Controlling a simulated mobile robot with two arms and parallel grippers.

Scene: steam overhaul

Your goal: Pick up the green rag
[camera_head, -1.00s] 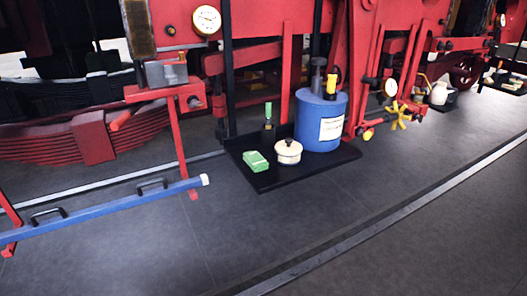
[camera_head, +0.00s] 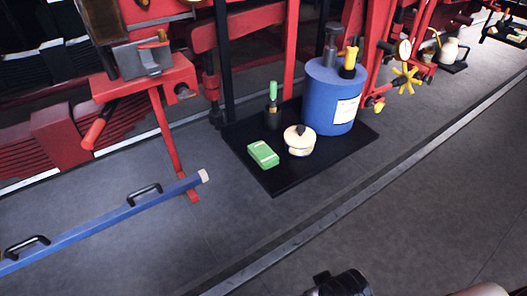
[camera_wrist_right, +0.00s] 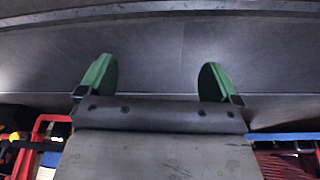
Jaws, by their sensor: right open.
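The green rag (camera_head: 263,154) is a small folded block with a light marking on top. It lies on the front left part of a black tray (camera_head: 275,184) on the floor, beside a cream lidded pot (camera_head: 299,142). My right gripper (camera_wrist_right: 155,80) shows in the right wrist view with its two green-tipped fingers wide apart and nothing between them. The rag does not show between the fingers there. My left gripper is not in view.
A blue canister (camera_head: 329,103) and a dark bottle with a green top (camera_head: 273,108) stand on the tray. A red stand (camera_head: 147,82) and a blue bar with black handles (camera_head: 105,221) are at the left. The floor in front of the tray is clear.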

